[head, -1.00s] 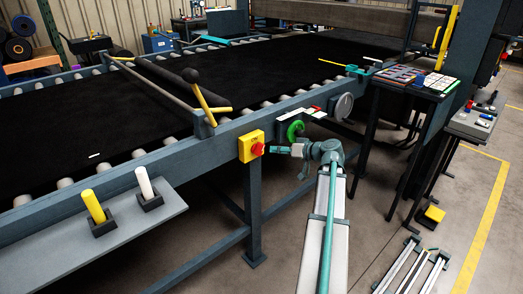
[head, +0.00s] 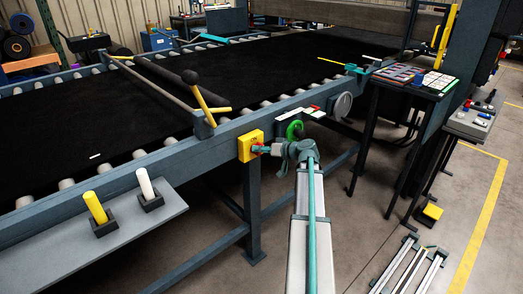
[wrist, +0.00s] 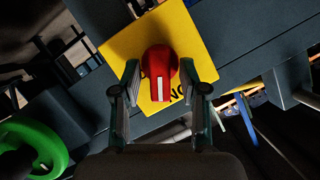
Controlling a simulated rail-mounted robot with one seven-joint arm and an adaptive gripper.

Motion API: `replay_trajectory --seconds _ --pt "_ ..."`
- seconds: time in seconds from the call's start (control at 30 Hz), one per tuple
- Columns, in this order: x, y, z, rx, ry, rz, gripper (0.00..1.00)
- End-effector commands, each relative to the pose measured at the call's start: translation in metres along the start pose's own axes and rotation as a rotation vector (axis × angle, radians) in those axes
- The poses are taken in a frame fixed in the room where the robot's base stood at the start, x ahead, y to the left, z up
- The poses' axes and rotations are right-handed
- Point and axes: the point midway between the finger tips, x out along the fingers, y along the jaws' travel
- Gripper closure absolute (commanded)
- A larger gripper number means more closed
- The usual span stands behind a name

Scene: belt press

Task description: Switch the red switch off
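The red switch (wrist: 160,72) is a round red rotary knob with a white line, on a yellow plate (wrist: 199,45) in the wrist view. In the head view the yellow plate (head: 246,140) is fixed to the side of the press frame, and the red knob (head: 256,149) is partly covered by my gripper. My gripper (wrist: 160,90) is open, with one finger on each side of the knob. I cannot tell whether the fingers touch it. The white line points toward the "ON" lettering, which is partly hidden by the knob.
A green handwheel (head: 295,130) is close to the right of my gripper. A grey shelf (head: 60,245) with yellow and white pegs juts out at the left. A table leg (head: 252,200) stands below the switch.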

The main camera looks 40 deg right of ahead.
Motion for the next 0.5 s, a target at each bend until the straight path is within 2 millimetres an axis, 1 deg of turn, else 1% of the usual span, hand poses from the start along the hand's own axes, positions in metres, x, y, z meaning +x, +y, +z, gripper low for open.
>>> replay_trajectory --seconds 0.03,0.2,0.23,0.5 --pt "-0.0001 0.0000 0.0000 0.000 0.000 0.000 0.69" --pt "-0.0002 -0.0001 0.0000 0.000 0.000 0.000 0.97" --pt "-0.0002 -0.0001 0.0000 0.000 0.000 0.000 1.00" --pt "0.0000 0.0006 0.0002 0.011 0.000 -0.004 1.00"
